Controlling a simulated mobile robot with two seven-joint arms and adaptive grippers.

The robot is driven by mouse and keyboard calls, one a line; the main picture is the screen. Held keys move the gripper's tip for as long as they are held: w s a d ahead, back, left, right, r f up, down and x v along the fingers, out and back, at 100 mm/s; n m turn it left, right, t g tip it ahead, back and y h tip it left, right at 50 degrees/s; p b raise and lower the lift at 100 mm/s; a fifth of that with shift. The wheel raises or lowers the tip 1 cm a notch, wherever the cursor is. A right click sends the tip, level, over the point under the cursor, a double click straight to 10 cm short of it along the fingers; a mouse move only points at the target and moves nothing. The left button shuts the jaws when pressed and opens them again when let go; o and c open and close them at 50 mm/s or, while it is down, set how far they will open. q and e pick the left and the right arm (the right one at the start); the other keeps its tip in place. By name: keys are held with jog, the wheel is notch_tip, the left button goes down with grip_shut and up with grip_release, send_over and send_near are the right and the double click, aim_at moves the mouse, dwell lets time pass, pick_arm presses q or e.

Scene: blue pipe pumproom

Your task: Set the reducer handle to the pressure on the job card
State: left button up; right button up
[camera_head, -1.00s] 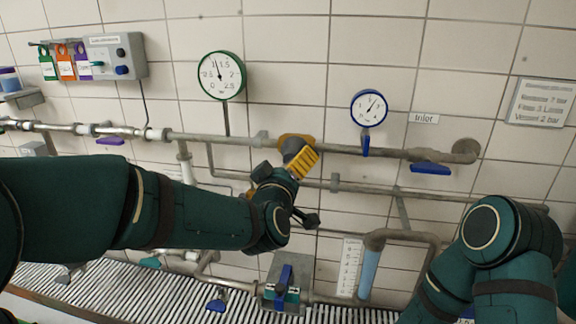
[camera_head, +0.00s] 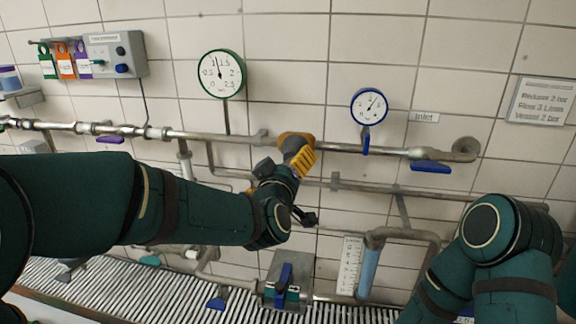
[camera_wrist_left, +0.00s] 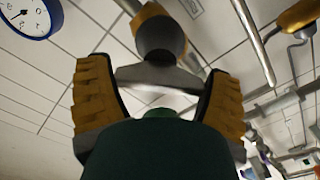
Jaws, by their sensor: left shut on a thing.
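The reducer (camera_head: 296,136) is a yellow body on the upper grey pipe, with a grey handle below it. My left gripper (camera_head: 298,158), with yellow ribbed fingers, is shut on the handle from below and partly hides it. In the left wrist view the dark, rounded reducer handle (camera_wrist_left: 160,45) stands between the fingertips. The job card (camera_head: 541,101) on the right wall seems to read reduce 2 bar, flow 3 L/min, vessel 2 bar. The green-rimmed gauge (camera_head: 222,74) has its needle pointing up, slightly left, between 1 and 1.5. My right gripper is out of view.
A blue-rimmed gauge (camera_head: 369,106) stands right of the reducer, near a blue inlet lever (camera_head: 431,167). A grey control box (camera_head: 116,55) with tags hangs at upper left. A blue-handled valve (camera_head: 285,284) and flow tube (camera_head: 368,270) are below. Pipes run close around my left gripper.

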pick_arm(q)
jog(key=m, duration=0.5)
jog(key=shift+m, duration=0.4)
jog(key=m+p, duration=0.2)
jog(key=m, duration=0.4)
jog(key=shift+m, duration=0.3)
